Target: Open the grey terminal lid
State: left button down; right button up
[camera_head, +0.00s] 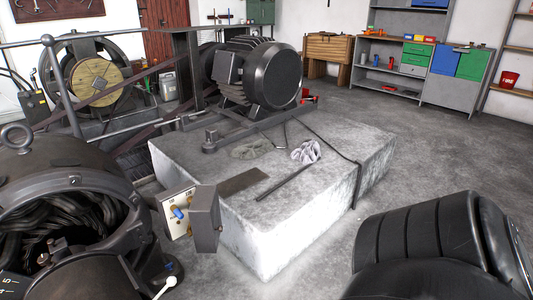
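The grey terminal lid (206,218) is at the right-hand side of a small terminal box, beside the large dark dynamo in the left foreground. It stands at an angle to a pale terminal plate (175,213), which is exposed on its left. The plate carries a blue part (179,213) and brass-coloured terminals. The lid's hinge is not clearly visible. Neither of my grippers is in view, and nothing is seen touching the lid.
The dark dynamo (65,190) fills the left foreground. A concrete block (325,205) behind the lid bears a dark motor (262,75), a rag (306,151) and a rod. A black ribbed body (440,245) blocks the lower right. Grey floor (440,130) is open at right.

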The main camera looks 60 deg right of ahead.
aim_at(204, 212)
jog(key=z, duration=0.8)
jog(key=k, duration=1.05)
jog(key=z, duration=1.15)
jog(key=i, duration=1.25)
jog(key=u, duration=1.1)
jog(key=i, duration=0.8)
jog(key=u, duration=0.9)
